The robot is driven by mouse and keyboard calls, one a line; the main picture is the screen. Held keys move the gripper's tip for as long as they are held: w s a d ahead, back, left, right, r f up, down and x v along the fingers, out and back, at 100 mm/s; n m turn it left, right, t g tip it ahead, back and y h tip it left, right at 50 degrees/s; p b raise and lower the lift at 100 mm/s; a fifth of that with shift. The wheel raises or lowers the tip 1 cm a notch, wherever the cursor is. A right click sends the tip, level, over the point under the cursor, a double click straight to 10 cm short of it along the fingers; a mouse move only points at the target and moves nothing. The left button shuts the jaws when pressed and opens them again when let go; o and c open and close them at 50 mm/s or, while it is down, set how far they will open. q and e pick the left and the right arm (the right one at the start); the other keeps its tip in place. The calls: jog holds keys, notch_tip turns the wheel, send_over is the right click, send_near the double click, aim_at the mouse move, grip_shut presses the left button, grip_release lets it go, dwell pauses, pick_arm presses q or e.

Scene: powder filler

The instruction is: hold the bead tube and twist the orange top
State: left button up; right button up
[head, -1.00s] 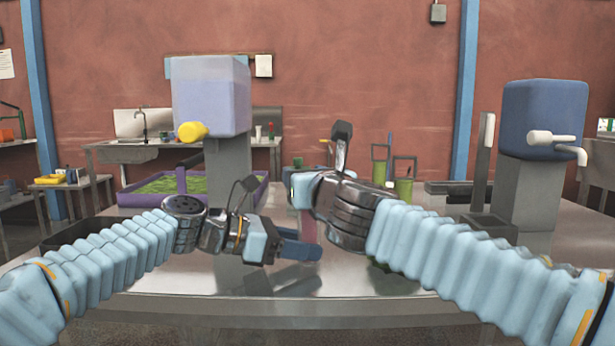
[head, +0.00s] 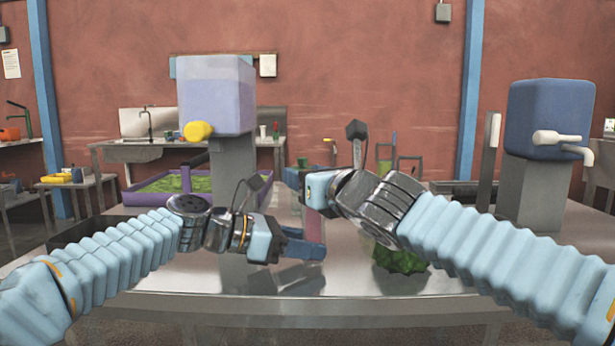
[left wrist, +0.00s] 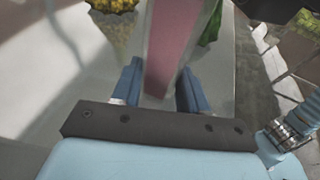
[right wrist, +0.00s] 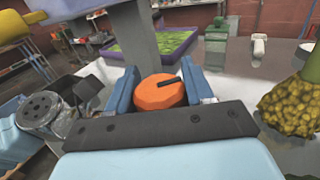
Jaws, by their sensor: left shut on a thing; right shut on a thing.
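The bead tube (head: 314,226) stands upright above the table, its pinkish body showing between my two grippers. My left gripper (head: 305,244) is shut on its lower part; in the left wrist view the pink tube (left wrist: 170,50) rises between the blue fingers. The orange top (right wrist: 160,92) is a round cap with a dark mark pointing right, seen in the right wrist view. My right gripper (right wrist: 162,88) is shut on this top, one blue finger on each side. In the head view the right gripper and arm hide the orange top.
A lilac tank (head: 215,95) with a yellow spout stands behind on the left, a blue tank (head: 550,112) with a white tap on the right. A knobbly green thing (head: 400,262) is under my right arm. A purple tray (head: 133,198) lies at the back left.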

jog(key=shift+a+f, duration=0.1)
jog(key=shift+f, duration=0.05)
jog(key=o, duration=1)
jog(key=shift+s+d, duration=0.3)
jog(key=v, duration=1.1)
jog(key=shift+s, duration=0.15)
